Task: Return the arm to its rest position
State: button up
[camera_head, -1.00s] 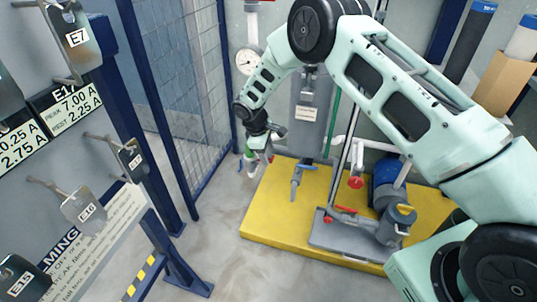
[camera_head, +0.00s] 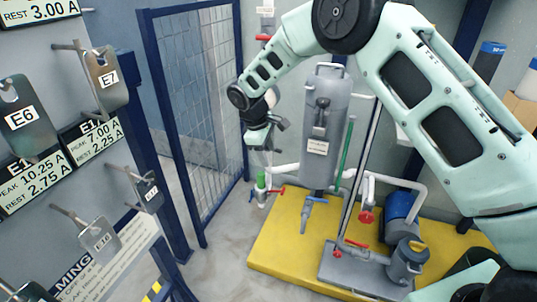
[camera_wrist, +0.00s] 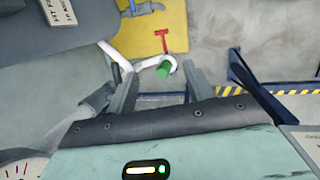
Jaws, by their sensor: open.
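My arm reaches in from the right in the head view, bent at the elbow, its wrist hanging down near the wire fence panel. My gripper (camera_head: 272,135) is at the end of it, left of the grey tank (camera_head: 325,125). In the wrist view the two fingers of my gripper (camera_wrist: 158,85) stand apart with nothing held between them. A green-capped white pipe end (camera_wrist: 164,70) shows beyond the fingers, apart from them. The arm's rest position is not marked in either view.
A rack with hanging plates, such as E7 (camera_head: 106,75) and E6 (camera_head: 25,120), stands at the left. A blue-framed mesh panel (camera_head: 200,100) is behind. A yellow platform (camera_head: 275,250) carries the tank, pipes and a blue pump (camera_head: 398,207). Grey floor (camera_head: 215,260) is clear between.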

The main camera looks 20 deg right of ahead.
jog(key=s+a+r+y, duration=0.1)
jog(key=s+a+r, duration=0.1)
jog(key=s+r, duration=0.3)
jog(key=s+a+r+m+y, duration=0.1)
jog(key=s+a+r, duration=0.15)
jog(key=s, duration=0.45)
jog(key=s+a+r+y, duration=0.1)
jog(key=s+a+r, duration=0.2)
jog(key=s, duration=0.3)
jog(key=s+d+r+m, duration=0.1)
jog(key=s+d, duration=0.1)
jog(key=s, duration=0.9)
jog(key=s+d+r+m, duration=0.1)
jog(key=s+d+r, duration=0.1)
jog(key=s, duration=1)
notch_tip(320, 180, up, 16)
jog(key=p, duration=1.6)
jog(key=shift+m+g+y, duration=0.3)
jog(key=shift+y, duration=0.1)
jog(key=shift+w+d, duration=0.1)
